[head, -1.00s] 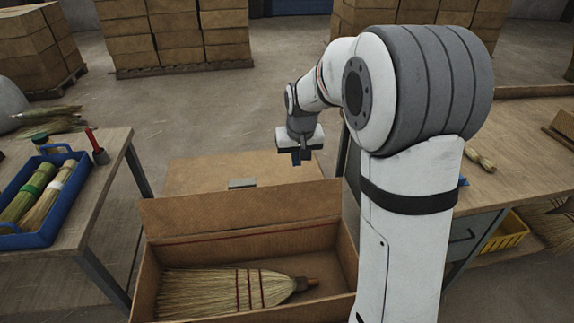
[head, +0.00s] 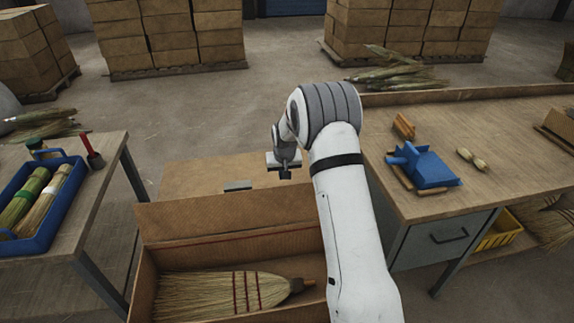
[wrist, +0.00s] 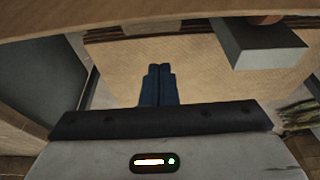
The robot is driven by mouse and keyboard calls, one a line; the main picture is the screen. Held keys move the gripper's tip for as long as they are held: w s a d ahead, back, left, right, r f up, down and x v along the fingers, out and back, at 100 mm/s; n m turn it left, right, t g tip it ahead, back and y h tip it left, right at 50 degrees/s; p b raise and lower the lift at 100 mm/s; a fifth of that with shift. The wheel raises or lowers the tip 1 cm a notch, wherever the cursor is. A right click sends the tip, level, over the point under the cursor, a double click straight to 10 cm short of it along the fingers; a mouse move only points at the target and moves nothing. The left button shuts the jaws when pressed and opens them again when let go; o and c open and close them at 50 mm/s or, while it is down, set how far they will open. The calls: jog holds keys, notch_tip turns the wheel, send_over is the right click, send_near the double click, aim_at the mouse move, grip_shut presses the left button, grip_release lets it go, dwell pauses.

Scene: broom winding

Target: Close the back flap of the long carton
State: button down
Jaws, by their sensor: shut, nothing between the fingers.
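The long carton (head: 140,285) stands open at the bottom of the head view, with a straw broom (head: 215,291) lying inside. Its back flap (head: 230,213) rises above the rear wall, open along the far side. My gripper (head: 285,176) is behind the flap, near its right end, pointing down. In the wrist view its blue fingers (wrist: 158,72) are together and empty above a tan cardboard surface. I cannot tell whether they touch anything. My arm hides the carton's right end.
A tan cardboard surface (head: 195,175) lies behind the carton, with a grey block (head: 237,186) on it. A table with a blue tray (head: 62,225) stands left. A workbench (head: 490,125) with a blue tool (head: 425,167) stands right.

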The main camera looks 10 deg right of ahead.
jog(key=shift+s+f+p, duration=0.15)
jog(key=shift+s+p, duration=0.15)
jog(key=shift+s, duration=0.5)
jog(key=shift+s+f+p, duration=0.15)
jog(key=shift+s+p, duration=0.1)
jog(key=shift+s, duration=0.55)
